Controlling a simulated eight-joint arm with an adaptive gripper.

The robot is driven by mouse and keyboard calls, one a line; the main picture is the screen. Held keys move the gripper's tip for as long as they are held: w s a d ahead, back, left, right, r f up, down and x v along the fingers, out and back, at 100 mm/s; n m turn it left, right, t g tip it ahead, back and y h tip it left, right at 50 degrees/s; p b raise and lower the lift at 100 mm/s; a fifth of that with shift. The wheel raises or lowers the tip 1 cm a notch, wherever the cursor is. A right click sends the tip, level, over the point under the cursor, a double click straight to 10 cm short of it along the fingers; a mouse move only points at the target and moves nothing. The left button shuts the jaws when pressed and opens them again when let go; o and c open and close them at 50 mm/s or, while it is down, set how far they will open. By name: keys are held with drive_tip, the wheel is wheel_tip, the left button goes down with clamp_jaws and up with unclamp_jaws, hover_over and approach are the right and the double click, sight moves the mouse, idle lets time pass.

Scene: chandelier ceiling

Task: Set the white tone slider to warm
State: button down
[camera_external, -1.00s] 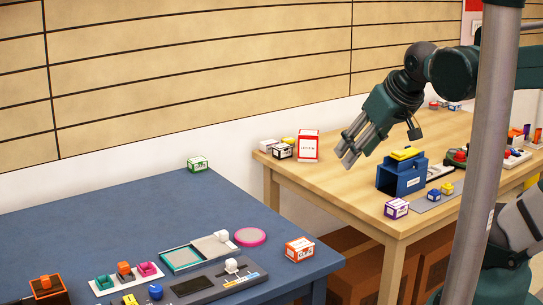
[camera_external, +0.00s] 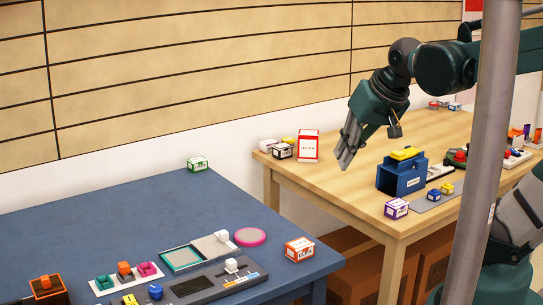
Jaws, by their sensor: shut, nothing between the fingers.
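A dark panel (camera_external: 207,285) lies near the front edge of the blue table. A white knob (camera_external: 231,265) stands on its right part, beside a thin strip coloured orange and blue (camera_external: 240,280). This looks like the tone slider, but its labels are too small to read. My gripper (camera_external: 342,164) is shut and empty. It hangs in the air with its fingers pointing down, to the right of and above the panel, in front of the wooden table's left end, well apart from the knob.
A pink-rimmed disc (camera_external: 250,237) and an orange box (camera_external: 299,250) lie to the right. The wooden table (camera_external: 340,190) holds a blue holder (camera_external: 400,177) and several boxes. The blue table's back is mostly clear.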

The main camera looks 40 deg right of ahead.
sight(231, 266)
drive_tip(key=w+a+f+m+g+y+p, duration=0.1)
drive_tip(key=a+f+m+g+p, duration=0.1)
drive_tip(key=a+m, duration=0.5)
drive_tip(key=w+a+f+m+g+y+p, duration=0.1)
drive_tip(key=a+f+m+g+y+p, duration=0.1)
drive_tip(key=a+f+m, duration=0.5)
drive_tip(key=shift+w+a+f+m+g+y+p, duration=0.3)
drive_tip(key=shift+a+m+g+p, duration=0.3)
drive_tip(key=shift+a+g+p, duration=0.7)
drive_tip(key=shift+a+b, duration=0.3)
drive_tip(key=shift+b, duration=0.15)
drive_tip(key=shift+b+x, duration=1.3)
drive_tip(key=shift+x, duration=3.6)
drive_tip(key=shift+w+a, duration=0.2)
drive_tip(key=shift+a, duration=1.85)
